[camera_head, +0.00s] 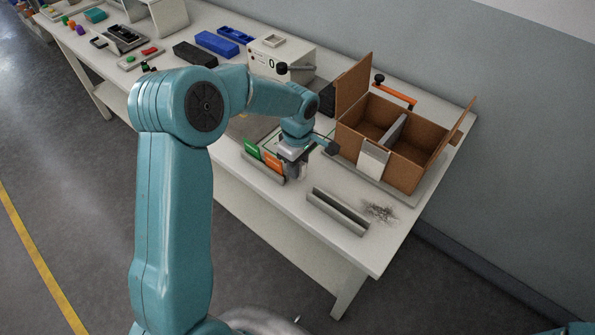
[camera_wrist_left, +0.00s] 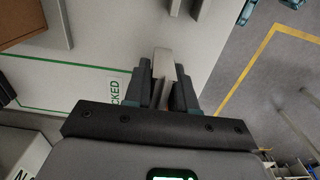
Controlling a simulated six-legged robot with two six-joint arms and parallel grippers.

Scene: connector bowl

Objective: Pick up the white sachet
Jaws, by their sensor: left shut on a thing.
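The white sachet (camera_wrist_left: 162,66) shows in the left wrist view as a pale, thin upright piece between the two dark fingers. My left gripper (camera_wrist_left: 162,88) is shut on it. In the head view my left gripper (camera_head: 296,168) is at the right end of a grey slotted holder (camera_head: 262,170), beside the orange sachet. The gripper hides most of the white sachet there, and I cannot tell whether its lower edge is clear of the holder. My right gripper is not in view.
A green sachet (camera_head: 251,148) and an orange sachet (camera_head: 271,162) stand in the holder. An empty grey trough (camera_head: 338,211) lies to the right. An open cardboard box (camera_head: 408,165) with a divider stands behind. A grey pile (camera_head: 380,211) lies near the table's right end.

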